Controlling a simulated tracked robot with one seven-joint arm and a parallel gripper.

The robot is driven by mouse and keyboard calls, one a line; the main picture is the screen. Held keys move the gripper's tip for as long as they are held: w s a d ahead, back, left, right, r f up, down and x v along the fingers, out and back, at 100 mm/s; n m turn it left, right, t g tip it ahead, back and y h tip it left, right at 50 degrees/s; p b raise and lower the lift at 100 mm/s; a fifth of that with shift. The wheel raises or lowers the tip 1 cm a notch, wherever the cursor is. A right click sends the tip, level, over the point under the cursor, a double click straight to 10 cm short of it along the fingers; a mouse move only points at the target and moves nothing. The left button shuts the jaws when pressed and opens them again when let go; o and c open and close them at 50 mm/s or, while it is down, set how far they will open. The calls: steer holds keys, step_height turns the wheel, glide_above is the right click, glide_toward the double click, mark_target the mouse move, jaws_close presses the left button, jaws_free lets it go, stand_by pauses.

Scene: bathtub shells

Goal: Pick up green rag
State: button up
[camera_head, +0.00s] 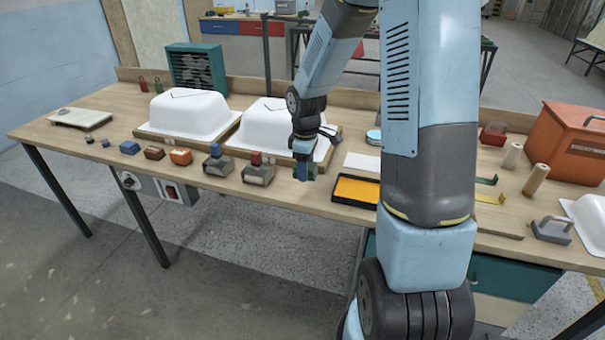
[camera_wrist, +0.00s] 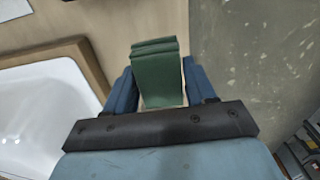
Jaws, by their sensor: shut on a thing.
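The green rag (camera_wrist: 158,75) is a folded dark green cloth between the two blue fingers of my gripper (camera_wrist: 160,88) in the wrist view. My gripper is shut on it, and the rag sticks out past the fingertips. In the head view my gripper (camera_head: 304,170) is low over the front part of the workbench, right of the sanding blocks. The rag is small there and mostly hidden by the fingers. I cannot tell whether it touches the bench top.
White tub shells (camera_head: 187,114) on wooden bases stand behind and left of my gripper; one (camera_wrist: 45,115) is close by in the wrist view. A yellow-orange tray (camera_head: 356,190) lies right. A block with a red knob (camera_head: 258,170) stands left. The bench's front edge is near.

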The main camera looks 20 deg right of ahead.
steer(key=s+d+r, duration=0.1)
steer(key=s+r, duration=0.4)
steer(key=s, duration=0.5)
steer(key=shift+d+r, duration=0.15)
steer(key=shift+d, duration=0.1)
steer(key=o, duration=0.5)
steer(key=c, duration=0.4)
